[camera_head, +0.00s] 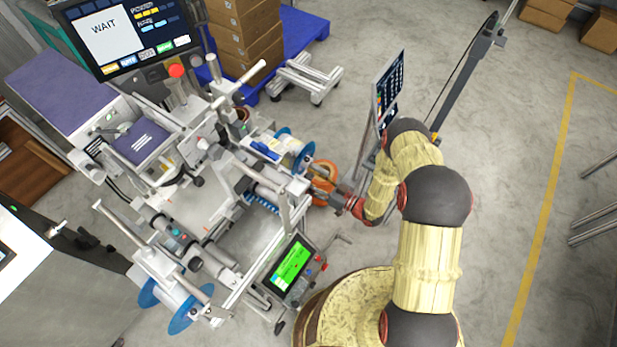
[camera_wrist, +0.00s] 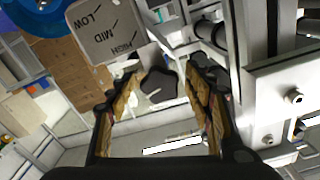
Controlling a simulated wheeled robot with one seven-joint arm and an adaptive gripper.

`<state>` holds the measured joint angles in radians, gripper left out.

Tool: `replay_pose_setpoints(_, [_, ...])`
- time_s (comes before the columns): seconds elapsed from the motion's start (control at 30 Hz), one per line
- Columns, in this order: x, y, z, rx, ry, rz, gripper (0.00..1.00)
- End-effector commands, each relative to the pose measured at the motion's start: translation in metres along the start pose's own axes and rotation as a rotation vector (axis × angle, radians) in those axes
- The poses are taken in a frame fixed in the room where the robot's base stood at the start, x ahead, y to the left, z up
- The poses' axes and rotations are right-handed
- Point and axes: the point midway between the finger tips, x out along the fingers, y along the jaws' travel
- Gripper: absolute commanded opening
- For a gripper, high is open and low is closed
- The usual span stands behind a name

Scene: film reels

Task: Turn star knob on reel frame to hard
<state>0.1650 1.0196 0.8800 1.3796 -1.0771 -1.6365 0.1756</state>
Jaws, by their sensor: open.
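The dark star knob (camera_wrist: 158,86) shows in the wrist view, with a short pale mark on it. A grey plate (camera_wrist: 103,32) marked LOW, MID and HIGH is at its upper left; I see no "hard" mark. My gripper (camera_wrist: 158,72) is open, one finger left and one right of the knob in the picture. I see gaps beside the knob and cannot tell its depth between the fingers. In the head view my gripper (camera_head: 318,176) is at the right side of the reel frame (camera_head: 240,170); the knob cannot be made out there.
Blue-flanged reels (camera_head: 295,149) sit on the frame, one near my gripper. A green-lit control box (camera_head: 290,268) stands in front, and a tall panel (camera_head: 388,90) behind my arm. A screen (camera_head: 118,33) reads WAIT. Open floor (camera_head: 505,190) lies to the right.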

Motion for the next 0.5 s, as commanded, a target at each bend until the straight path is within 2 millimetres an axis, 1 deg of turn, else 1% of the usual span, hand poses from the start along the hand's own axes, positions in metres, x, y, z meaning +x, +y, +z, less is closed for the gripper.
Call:
replay_pose_setpoints(0.27, [-0.003,0.0,0.0,0.0,0.0,0.001,0.51])
replay_pose_setpoints(0.37, [-0.013,0.001,0.0,0.001,0.0,0.002,0.51])
replay_pose_setpoints(0.5, [-0.036,0.001,0.0,0.002,0.001,0.005,0.51])
